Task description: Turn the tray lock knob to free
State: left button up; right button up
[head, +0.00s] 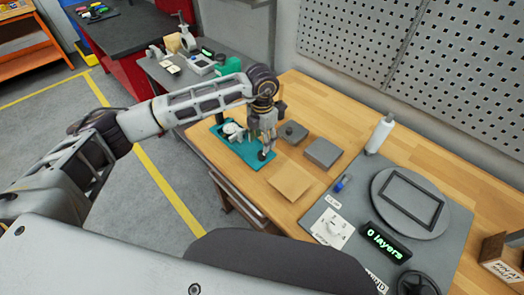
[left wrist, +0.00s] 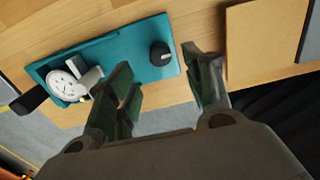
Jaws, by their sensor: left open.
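The teal tray (head: 243,152) lies on the wooden bench below my left gripper (head: 264,146). Its black round lock knob (left wrist: 160,53) sits near the tray's right end in the left wrist view, with a light mark on it. My left gripper (left wrist: 157,65) is open and empty. In the left wrist view the knob appears between the two fingertips, a little beyond them; no contact shows. In the head view the fingers partly cover this end of the tray. A white round dial part (left wrist: 72,80) with a black handle sits at the tray's other end. My right gripper is not in view.
A cardboard-brown square (head: 290,182) and grey blocks (head: 322,152) lie right of the tray. Farther right, a grey mat (head: 318,212) holds a round plate (head: 410,203) and a display reading "0 layers" (head: 384,242). A pegboard wall stands behind.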

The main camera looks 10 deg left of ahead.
aim_at(262, 153)
pick_arm(q)
notch_tip(262, 153, down, 5)
jog(key=shift+f+p, duration=0.2)
jog(key=shift+p, duration=0.2)
jog(key=shift+f, duration=0.9)
jog(key=c, duration=1.1)
jog(key=shift+o, duration=0.2)
